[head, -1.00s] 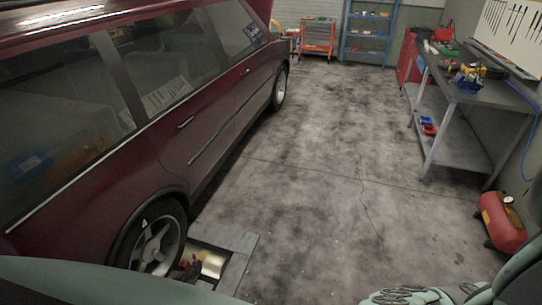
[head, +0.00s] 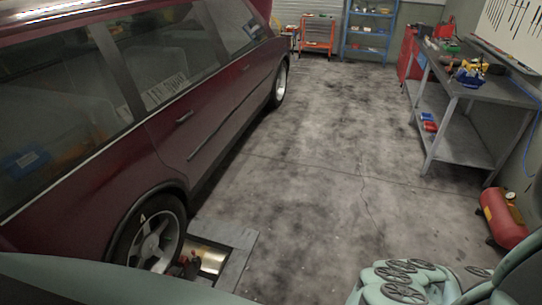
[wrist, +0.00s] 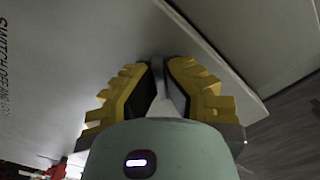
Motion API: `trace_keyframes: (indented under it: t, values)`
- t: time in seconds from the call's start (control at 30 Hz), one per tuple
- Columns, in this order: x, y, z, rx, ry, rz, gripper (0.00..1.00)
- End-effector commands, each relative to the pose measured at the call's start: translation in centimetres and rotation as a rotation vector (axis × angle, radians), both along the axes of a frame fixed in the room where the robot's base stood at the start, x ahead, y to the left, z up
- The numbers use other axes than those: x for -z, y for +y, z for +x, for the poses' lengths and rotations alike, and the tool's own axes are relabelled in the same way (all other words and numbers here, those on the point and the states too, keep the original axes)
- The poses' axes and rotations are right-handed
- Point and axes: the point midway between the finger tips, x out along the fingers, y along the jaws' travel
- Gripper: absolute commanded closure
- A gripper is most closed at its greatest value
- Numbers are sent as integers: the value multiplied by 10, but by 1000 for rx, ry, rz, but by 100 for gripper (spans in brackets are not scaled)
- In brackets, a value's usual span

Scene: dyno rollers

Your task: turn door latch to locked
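In the wrist view, my gripper (wrist: 160,75) has yellow stepped fingers with dark pads. The fingertips are apart with a narrow gap between them, close to a pale grey panel (wrist: 75,60). A pale patch shows in the gap; I cannot tell whether it is part of a latch or the panel behind. No door latch can be made out clearly in either view. The panel has dark lettering at its left and a straight edge running down to the right. The gripper is not visible in the head view.
A dark red car (head: 165,120) stands at the left, its wheel by a floor roller (head: 208,258). A metal workbench (head: 485,92) and a red compressor tank (head: 502,218) are at the right. The concrete floor (head: 310,150) between is clear.

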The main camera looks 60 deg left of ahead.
Motion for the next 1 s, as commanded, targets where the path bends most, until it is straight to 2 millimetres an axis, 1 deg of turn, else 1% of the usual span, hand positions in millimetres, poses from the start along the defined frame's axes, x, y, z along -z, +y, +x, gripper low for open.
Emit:
trace_keyframes:
  t: [0.03,0.5,0.73,1.0]
  values:
    - [4,0,1,-6,41,-19,100]
    - [5,1,2,-12,376,-277,100]
    - [5,1,2,-14,493,-370,100]
    - [5,1,2,-15,565,-428,100]
